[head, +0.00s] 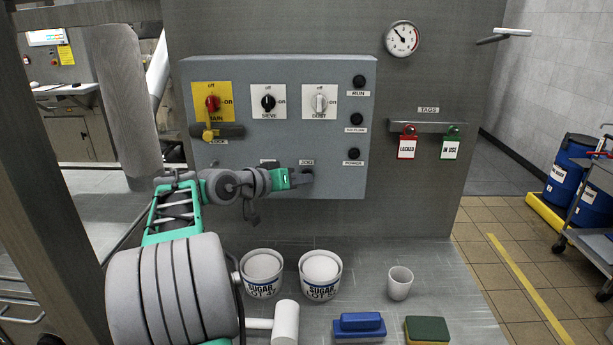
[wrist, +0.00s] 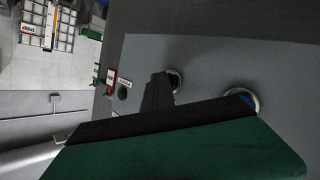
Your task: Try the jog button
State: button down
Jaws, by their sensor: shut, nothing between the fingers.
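The jog button sits under the JOG label (head: 306,162) at the bottom of the grey control panel (head: 230,75). My gripper (head: 304,177) is in front of it and hides most of it in the head view. In the wrist view the dark closed fingers (wrist: 158,92) reach to the ringed jog button (wrist: 178,80), partly covering it. The fingers are shut and empty. I cannot tell whether the tips touch the button or whether it is pressed in.
A blue ringed button (wrist: 243,100) is beside it. Above are the MAIN switch (head: 212,103) with a lock, SIEVE (head: 268,103) and DUST (head: 320,103) knobs, and dark lamps.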

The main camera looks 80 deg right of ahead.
jog(key=shift+a, duration=0.1)
jog(key=shift+s+a+b, duration=0.25)
jog(key=shift+a+b, duration=0.25)
jog(key=shift+a, duration=0.2)
jog(key=shift+s+a+b, duration=0.25)
jog(key=shift+a+b, duration=0.35)
jog(key=shift+a, duration=0.65)
jog(key=shift+s+a+b, duration=0.25)
jog(key=shift+a+b, duration=0.3)
jog(key=shift+a, duration=0.65)
